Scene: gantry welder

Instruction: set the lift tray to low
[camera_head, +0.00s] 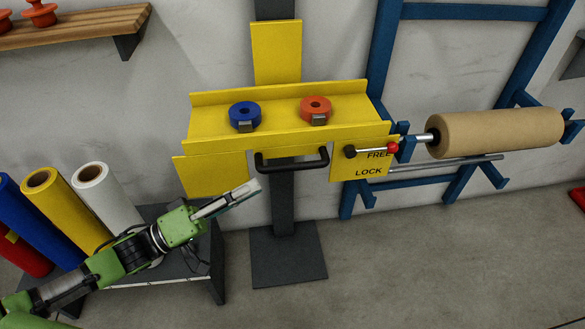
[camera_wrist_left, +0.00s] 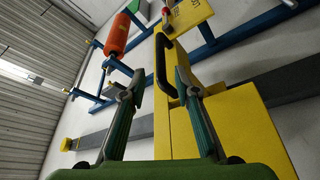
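The yellow lift tray (camera_head: 200,137) sits on a dark upright post and carries a blue roll (camera_head: 245,114) and an orange roll (camera_head: 316,109). A black bar handle (camera_head: 291,164) is on its front; it also shows in the left wrist view (camera_wrist_left: 160,68). A lever with a red knob (camera_head: 393,147) lies roughly level beside the word FREE, with LOCK below. My left gripper (camera_head: 252,188) is just below and left of the handle. In the left wrist view its fingers (camera_wrist_left: 161,84) are apart, with the handle seen between them; contact is not visible. My right gripper is not in view.
A stand with blue, yellow and white rolls (camera_head: 106,193) is at the left, behind my left arm. A brown roll (camera_head: 500,133) hangs on a blue frame (camera_head: 377,62) at the right. A wooden shelf (camera_head: 80,26) is upper left. The floor (camera_head: 430,265) at front right is clear.

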